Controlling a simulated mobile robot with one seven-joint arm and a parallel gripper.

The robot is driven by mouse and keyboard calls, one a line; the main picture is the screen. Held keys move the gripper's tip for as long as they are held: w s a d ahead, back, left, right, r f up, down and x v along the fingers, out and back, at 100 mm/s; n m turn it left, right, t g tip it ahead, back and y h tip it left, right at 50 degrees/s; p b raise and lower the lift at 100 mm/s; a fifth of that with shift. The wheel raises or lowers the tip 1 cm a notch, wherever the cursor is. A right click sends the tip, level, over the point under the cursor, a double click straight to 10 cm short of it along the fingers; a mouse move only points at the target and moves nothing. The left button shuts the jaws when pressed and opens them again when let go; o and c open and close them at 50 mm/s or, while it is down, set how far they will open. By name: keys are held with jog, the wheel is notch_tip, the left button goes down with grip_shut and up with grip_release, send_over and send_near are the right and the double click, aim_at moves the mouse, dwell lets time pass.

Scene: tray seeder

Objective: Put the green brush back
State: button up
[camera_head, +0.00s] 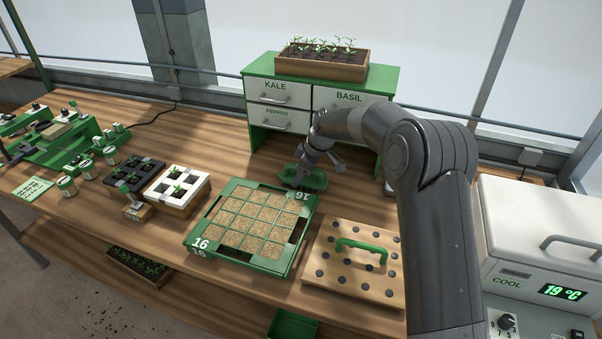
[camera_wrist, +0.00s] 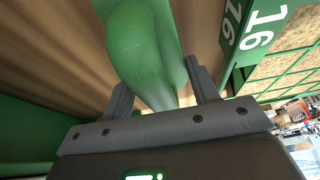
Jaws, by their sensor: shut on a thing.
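The green brush (camera_head: 316,182) is in my gripper (camera_head: 297,177), just behind the upper right corner of the green tray marked 16 and in front of the drawer cabinet. In the wrist view the smooth green body of the brush (camera_wrist: 146,45) lies between the two dark fingers of my gripper (camera_wrist: 163,93), which are shut on it. The bristles are not visible. I cannot tell whether the brush touches the table. My arm hides part of the table to the right.
The green seed tray (camera_head: 191,237) stands mid-table. A wooden dibble board (camera_head: 313,267) with a green handle lies to its right. The KALE and BASIL cabinet (camera_head: 320,78) stands behind. A white cooler (camera_head: 520,222) is at right. Bare table (camera_head: 222,150) shows left of the cabinet.

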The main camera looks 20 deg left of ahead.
jog(key=o, duration=1)
jog(key=shift+f, duration=0.1)
jog(key=v, duration=1.2)
jog(key=shift+d+r, duration=0.15)
jog(key=shift+r, duration=0.1)
jog(key=s+d+r+m+t+h, duration=0.1)
jog(key=s+d+r+m, duration=0.3)
jog(key=d, duration=0.3)
jog(key=s+d+r+m+t+h, duration=0.1)
jog(key=s+d+r+m, duration=0.1)
jog(key=s+d+r, duration=0.45)
jog(key=s+d+r+m+t+h, duration=0.1)
jog(key=s+d+r+m+t, duration=0.15)
jog(key=s+d, duration=0.5)
jog(key=s+d+f+m, duration=0.1)
jog(key=s+d+m, duration=0.2)
jog(key=s, duration=0.3)
jog(key=s+d+f+m+h, duration=0.1)
jog(key=s+d+m, duration=0.2)
jog(key=s+d, duration=0.3)
jog(key=s+d+f+m+t, duration=0.1)
jog(key=s+d+f+m, duration=0.1)
jog(key=s+d, duration=0.3)
jog(key=shift+s+d+m, duration=0.2)
jog(key=shift+s+m, duration=0.55)
